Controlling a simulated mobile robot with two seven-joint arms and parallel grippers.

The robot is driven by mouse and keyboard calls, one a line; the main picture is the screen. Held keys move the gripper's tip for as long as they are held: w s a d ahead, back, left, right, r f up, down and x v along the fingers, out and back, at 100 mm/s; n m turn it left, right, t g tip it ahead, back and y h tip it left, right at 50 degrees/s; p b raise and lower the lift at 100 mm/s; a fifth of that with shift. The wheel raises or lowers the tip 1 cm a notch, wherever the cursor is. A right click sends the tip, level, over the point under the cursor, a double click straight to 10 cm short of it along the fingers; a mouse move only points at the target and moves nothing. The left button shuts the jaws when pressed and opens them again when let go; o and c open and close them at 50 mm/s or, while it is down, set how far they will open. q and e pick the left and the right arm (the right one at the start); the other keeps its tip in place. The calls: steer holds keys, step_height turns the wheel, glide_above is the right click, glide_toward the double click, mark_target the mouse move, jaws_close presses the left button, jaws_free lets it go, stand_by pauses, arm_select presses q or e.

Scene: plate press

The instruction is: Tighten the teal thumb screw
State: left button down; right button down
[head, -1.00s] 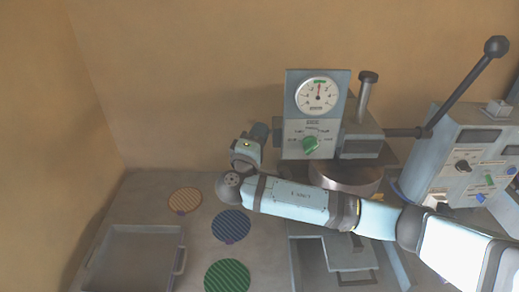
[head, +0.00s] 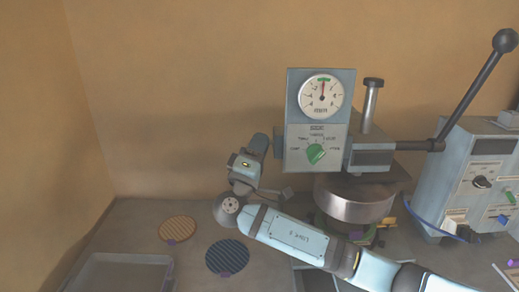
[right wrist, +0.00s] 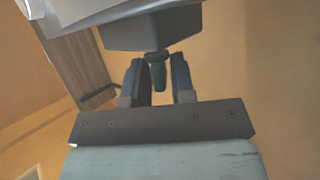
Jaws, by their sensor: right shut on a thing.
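My right gripper (head: 265,146) is at the left side of the press head, seen small and partly hidden by its own wrist in the head view. In the right wrist view, the teal thumb screw (right wrist: 157,72) sticks out from a dark block (right wrist: 152,30) towards the gripper. The two dark fingers of the right gripper (right wrist: 158,76) stand on either side of the screw and are shut on it. In the head view I cannot make out the screw. My left gripper is not in view.
The press (head: 298,130) carries a round gauge (head: 322,95) and a green selector knob (head: 316,154). A long lever (head: 475,82) rises to the right, above a control box (head: 455,165). An orange disc (head: 178,229), a blue disc (head: 228,257) and a tray (head: 125,262) lie at lower left.

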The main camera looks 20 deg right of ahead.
steer(key=c, duration=1.2)
jaws_free()
steer(key=shift+f, duration=0.1)
steer(key=shift+b+v, duration=1.2)
steer(key=shift+v, duration=5.7)
